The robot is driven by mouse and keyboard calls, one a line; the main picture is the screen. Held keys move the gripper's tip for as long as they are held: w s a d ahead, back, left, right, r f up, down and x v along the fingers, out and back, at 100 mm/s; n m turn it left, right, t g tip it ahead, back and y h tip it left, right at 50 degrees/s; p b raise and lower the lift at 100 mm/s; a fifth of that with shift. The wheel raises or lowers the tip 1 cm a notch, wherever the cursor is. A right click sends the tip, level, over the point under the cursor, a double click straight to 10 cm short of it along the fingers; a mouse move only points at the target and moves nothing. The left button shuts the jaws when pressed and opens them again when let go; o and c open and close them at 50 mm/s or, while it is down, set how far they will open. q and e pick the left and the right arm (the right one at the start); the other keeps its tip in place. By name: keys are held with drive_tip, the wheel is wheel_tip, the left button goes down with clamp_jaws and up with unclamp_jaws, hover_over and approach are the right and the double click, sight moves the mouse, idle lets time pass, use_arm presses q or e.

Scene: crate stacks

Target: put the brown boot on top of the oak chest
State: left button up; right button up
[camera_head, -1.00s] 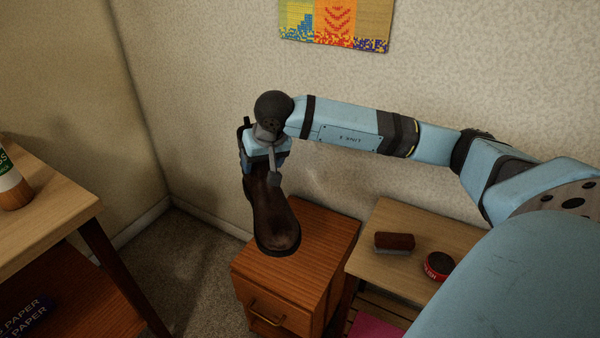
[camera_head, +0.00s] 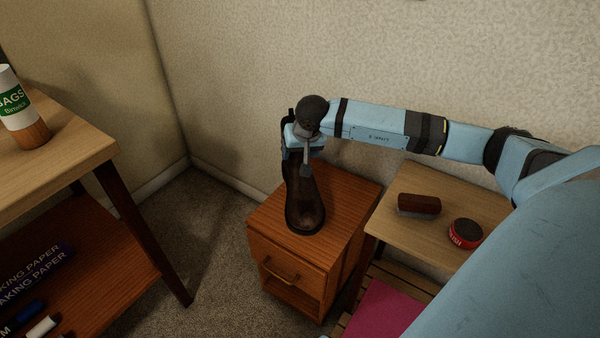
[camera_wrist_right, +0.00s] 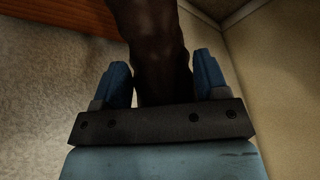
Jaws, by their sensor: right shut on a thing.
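The brown boot (camera_head: 305,205) is dark leather, toe pointing toward me, over the top of the oak chest (camera_head: 350,200). The chest is a small reddish-brown cabinet with one drawer and a bar handle. My right gripper (camera_head: 296,163) is shut on the boot's upper part. In the right wrist view the boot (camera_wrist_right: 155,45) stands between the two blue fingers, and a strip of the chest (camera_wrist_right: 70,12) shows at the upper left. I cannot tell whether the sole touches the chest top. My left gripper is not in view.
A small table (camera_head: 400,237) right of the chest holds a brush (camera_head: 418,204) and a round red tin (camera_head: 465,233). A wooden shelf unit (camera_head: 60,175) stands at left with a green-labelled roll (camera_head: 20,108). Carpet lies between; the wall is close behind.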

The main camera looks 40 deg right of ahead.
sight(301, 161)
wheel_tip(301, 161, down, 2)
wheel_tip(301, 161, down, 4)
drive_tip(key=shift+r+b, duration=0.25)
drive_tip(key=shift+b, duration=0.65)
drive_tip(key=shift+f, duration=0.3)
drive_tip(key=shift+r, duration=0.1)
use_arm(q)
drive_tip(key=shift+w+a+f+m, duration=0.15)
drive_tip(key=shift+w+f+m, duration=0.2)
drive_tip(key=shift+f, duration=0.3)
use_arm(e)
drive_tip(key=o, duration=1.7)
